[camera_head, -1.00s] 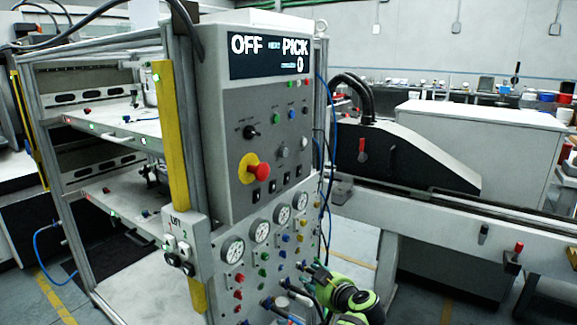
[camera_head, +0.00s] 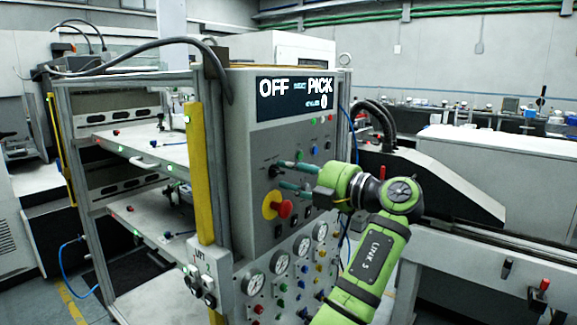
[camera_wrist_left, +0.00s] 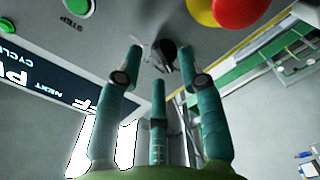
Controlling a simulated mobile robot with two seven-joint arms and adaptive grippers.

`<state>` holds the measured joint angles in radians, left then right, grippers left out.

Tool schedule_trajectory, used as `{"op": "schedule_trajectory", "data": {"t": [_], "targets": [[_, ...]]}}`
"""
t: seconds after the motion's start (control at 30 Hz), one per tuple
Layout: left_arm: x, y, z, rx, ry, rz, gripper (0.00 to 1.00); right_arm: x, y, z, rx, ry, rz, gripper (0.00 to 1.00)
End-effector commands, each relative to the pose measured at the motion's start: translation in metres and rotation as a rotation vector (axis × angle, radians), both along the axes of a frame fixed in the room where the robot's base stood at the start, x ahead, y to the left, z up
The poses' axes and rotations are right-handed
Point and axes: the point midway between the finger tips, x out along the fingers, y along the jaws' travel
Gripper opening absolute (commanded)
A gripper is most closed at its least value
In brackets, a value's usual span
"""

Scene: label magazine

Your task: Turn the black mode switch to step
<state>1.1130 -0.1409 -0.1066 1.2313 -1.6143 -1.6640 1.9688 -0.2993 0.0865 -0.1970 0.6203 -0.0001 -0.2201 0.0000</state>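The black mode switch (camera_head: 274,171) is on the grey control panel (camera_head: 243,135), above the red and yellow emergency stop (camera_head: 283,208). The display (camera_head: 296,97) reads OFF on its left and PICK on its right. My left gripper (camera_head: 282,175) is at the switch, its teal fingers pointing at the panel. In the left wrist view the fingers (camera_wrist_left: 160,62) are apart, with the dark switch knob (camera_wrist_left: 167,52) between and beyond their tips. I cannot tell whether they touch it. A STEP label (camera_wrist_left: 72,24) shows there. The knob's pointing direction is unclear. My right gripper is not in view.
The emergency stop also shows close beside the fingers in the left wrist view (camera_wrist_left: 238,12). Green and blue buttons (camera_head: 314,151) lie to the right of the switch. Pressure gauges (camera_head: 280,262) and coloured knobs sit below. A yellow post (camera_head: 201,170) stands to the left.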

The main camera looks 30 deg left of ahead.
Motion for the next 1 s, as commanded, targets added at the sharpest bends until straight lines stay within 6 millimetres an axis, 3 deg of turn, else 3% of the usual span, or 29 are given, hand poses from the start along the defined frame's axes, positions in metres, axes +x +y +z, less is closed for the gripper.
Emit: {"op": "schedule_trajectory", "data": {"t": [0.13, 0.43, 0.53, 1.0], "targets": [[0.001, 0.013, 0.001, 0.001, 0.001, 0.0, 0.39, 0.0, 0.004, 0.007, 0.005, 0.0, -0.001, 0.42], [0.001, 0.015, 0.0, 0.001, 0.001, -0.001, 0.39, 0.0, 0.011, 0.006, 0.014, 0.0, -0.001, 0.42], [0.001, 0.015, 0.0, 0.001, 0.001, -0.001, 0.0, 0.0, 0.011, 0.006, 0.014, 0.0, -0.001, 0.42], [0.002, 0.015, -0.002, 0.004, 0.043, -0.001, 0.0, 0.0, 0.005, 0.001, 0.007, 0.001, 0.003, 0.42]]}}
